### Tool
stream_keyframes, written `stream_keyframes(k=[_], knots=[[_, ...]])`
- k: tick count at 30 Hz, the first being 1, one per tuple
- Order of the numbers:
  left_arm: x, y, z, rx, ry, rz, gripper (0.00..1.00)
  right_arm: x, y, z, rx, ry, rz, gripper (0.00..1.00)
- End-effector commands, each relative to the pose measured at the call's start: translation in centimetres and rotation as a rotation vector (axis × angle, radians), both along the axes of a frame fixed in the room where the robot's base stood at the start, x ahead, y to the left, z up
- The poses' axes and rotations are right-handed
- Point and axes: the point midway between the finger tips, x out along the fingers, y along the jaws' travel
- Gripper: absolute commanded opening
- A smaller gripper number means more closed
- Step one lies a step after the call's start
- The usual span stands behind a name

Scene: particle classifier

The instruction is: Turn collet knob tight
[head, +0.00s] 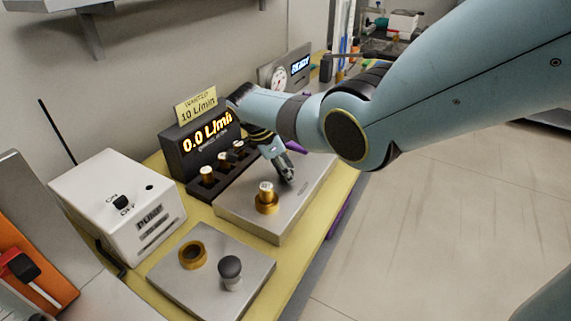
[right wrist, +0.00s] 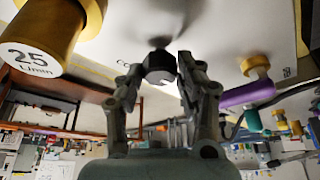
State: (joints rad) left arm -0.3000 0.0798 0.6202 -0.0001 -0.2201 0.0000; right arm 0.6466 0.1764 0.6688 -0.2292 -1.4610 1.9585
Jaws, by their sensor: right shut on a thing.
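My right gripper (head: 286,176) reaches down onto the far part of a flat metal block (head: 243,218). In the right wrist view my gripper (right wrist: 160,72) has its two fingers on either side of a small dark knob (right wrist: 159,66), which I take for the collet knob. The gripper is shut on it. The fingers hide the knob in the head view, and its turn cannot be told. A brass fitting (head: 266,197) stands upright on the same block, nearer than the gripper. In the wrist view this fitting (right wrist: 48,35) reads "25 L/min". My left gripper is not in view.
A display (head: 208,138) reads 0.0 L/min under a "wanted 10 L/min" sign (head: 196,103). Several brass fittings stand in a dark rack (head: 217,172).

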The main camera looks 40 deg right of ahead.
Motion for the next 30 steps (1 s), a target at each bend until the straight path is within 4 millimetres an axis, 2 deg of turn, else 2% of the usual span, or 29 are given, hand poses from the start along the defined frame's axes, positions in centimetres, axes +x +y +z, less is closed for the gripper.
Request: stream_keyframes(k=[13, 14, 18, 19, 26, 30], knots=[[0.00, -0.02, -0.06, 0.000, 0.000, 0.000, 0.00, 0.08, 0.01, 0.06, 0.000, -0.002, -0.008, 0.04], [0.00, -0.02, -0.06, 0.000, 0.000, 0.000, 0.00, 0.08, 0.01, 0.06, 0.001, -0.003, -0.008, 0.39], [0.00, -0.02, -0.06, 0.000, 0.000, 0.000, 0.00, 0.07, 0.01, 0.04, 0.000, -0.002, -0.008, 0.57], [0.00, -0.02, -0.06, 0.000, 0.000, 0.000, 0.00, 0.06, 0.01, 0.04, 0.000, -0.002, -0.008, 0.59], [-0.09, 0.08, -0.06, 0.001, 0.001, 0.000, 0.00, 0.03, 0.01, 0.03, 0.001, 0.000, -0.008, 0.59], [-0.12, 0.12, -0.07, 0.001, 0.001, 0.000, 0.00, 0.22, 0.29, 0.70, 0.000, -0.002, -0.007, 0.59]])
